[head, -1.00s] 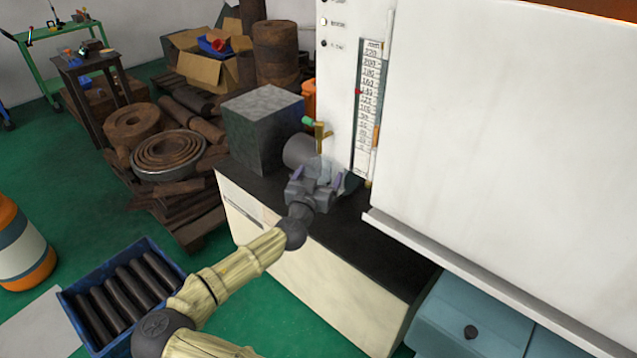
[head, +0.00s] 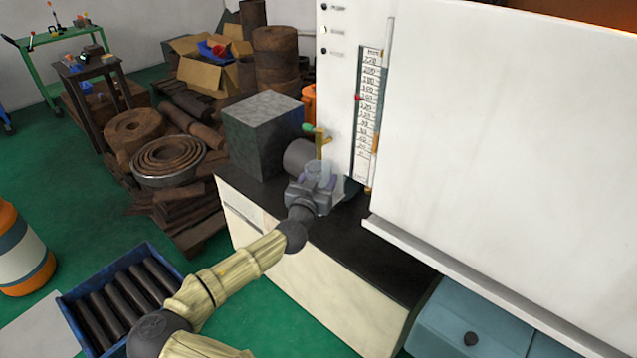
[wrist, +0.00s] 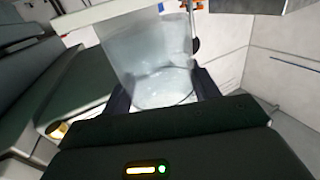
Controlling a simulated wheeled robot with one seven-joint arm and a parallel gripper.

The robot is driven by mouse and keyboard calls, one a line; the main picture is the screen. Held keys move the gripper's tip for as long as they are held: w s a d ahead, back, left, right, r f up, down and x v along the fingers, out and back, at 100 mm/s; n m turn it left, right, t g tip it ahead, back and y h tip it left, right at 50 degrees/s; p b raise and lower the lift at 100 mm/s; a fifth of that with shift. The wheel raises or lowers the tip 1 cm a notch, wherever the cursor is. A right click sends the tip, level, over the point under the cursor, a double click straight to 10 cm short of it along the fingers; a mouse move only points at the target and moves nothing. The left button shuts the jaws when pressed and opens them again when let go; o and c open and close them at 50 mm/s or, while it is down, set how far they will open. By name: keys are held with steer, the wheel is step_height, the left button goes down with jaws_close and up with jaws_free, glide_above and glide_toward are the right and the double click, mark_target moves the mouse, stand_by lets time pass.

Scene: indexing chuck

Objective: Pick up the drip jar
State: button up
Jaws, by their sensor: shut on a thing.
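The drip jar (wrist: 160,62) is a clear, pale, see-through vessel that fills the upper middle of the wrist view. In the head view the jar (head: 320,171) is small and partly hidden by my wrist. My gripper (wrist: 163,90) has a dark finger on each side of the jar and is shut on it. In the head view my gripper (head: 318,182) is over the black counter top, close to the white panel with the scale. I cannot tell whether the jar's base touches anything.
A grey block (head: 262,135) and a grey cylinder (head: 299,156) stand behind my gripper. A brass valve with a green handle (head: 319,140) is just above the jar. The white panel (head: 500,120) rises at the right. The black counter top (head: 375,245) is clear to the front right.

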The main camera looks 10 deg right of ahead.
steer(key=p+v, duration=0.1)
steer(key=v, duration=1.7)
steer(key=shift+r, duration=0.2)
